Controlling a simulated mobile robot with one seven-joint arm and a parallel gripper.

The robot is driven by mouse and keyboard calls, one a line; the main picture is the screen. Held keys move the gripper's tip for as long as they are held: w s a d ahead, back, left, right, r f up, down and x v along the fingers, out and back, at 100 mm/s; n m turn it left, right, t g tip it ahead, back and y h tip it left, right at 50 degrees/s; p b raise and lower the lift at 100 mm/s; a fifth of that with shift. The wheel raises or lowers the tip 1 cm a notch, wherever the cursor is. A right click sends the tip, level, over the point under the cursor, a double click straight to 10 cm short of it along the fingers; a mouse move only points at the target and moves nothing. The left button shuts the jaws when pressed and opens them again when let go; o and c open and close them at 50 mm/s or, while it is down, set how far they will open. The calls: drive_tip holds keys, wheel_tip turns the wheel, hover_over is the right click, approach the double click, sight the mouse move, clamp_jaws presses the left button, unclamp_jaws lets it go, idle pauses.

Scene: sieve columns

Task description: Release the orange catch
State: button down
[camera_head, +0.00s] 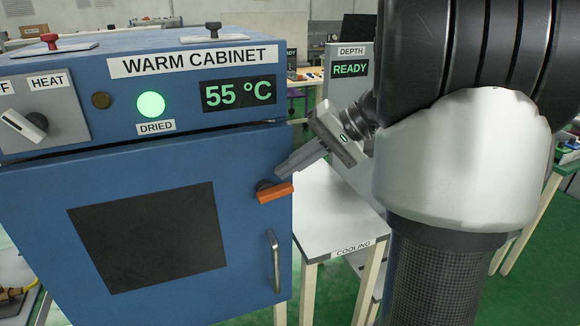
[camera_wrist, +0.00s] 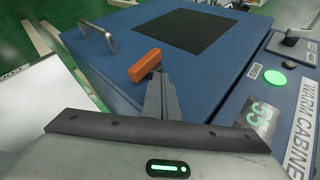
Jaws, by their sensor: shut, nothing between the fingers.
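The orange catch (camera_head: 275,192) sits on the right edge of the blue warm cabinet's door (camera_head: 250,245), above the metal door handle (camera_head: 275,262). The catch lies nearly level, and the door looks closed. My gripper (camera_head: 280,173) is shut and empty, with its fingertips right at the catch, just above it in the head view. In the wrist view the orange catch (camera_wrist: 145,65) shows just beyond the shut fingertips (camera_wrist: 154,78). I cannot tell whether the fingers touch it. The dark pivot of the catch is partly hidden behind the fingers.
A white table marked COOLING (camera_head: 335,215) stands right of the cabinet, below my arm. The cabinet panel has a heat knob (camera_head: 25,125), a lit green DRIED lamp (camera_head: 150,105) and a 55 °C readout (camera_head: 238,93).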

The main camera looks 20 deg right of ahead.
sight(289, 187)
wheel_tip(289, 187, up, 5)
drive_tip(key=p, duration=0.3)
drive_tip(key=shift+a, duration=0.1)
drive_tip(key=f+v, duration=0.1)
drive_tip(key=v, duration=0.8)
drive_tip(key=shift+s+d+p, duration=0.15)
drive_tip(key=shift+d+p, duration=0.15)
drive_tip(key=shift+d, duration=0.1)
drive_tip(key=s+a+f+n+h, duration=0.2)
drive_tip(key=s+a+f+h, duration=0.25)
drive_tip(key=s+a, duration=0.3)
drive_tip(key=s+a+f+n+h, duration=0.2)
drive_tip(key=s+a+f+h, duration=0.3)
drive_tip(key=s, duration=0.4)
wheel_tip(289, 187, up, 13)
drive_tip(key=p, duration=1.2)
drive_tip(key=shift+a+t+y, duration=0.3)
drive_tip(key=shift+y, duration=0.15)
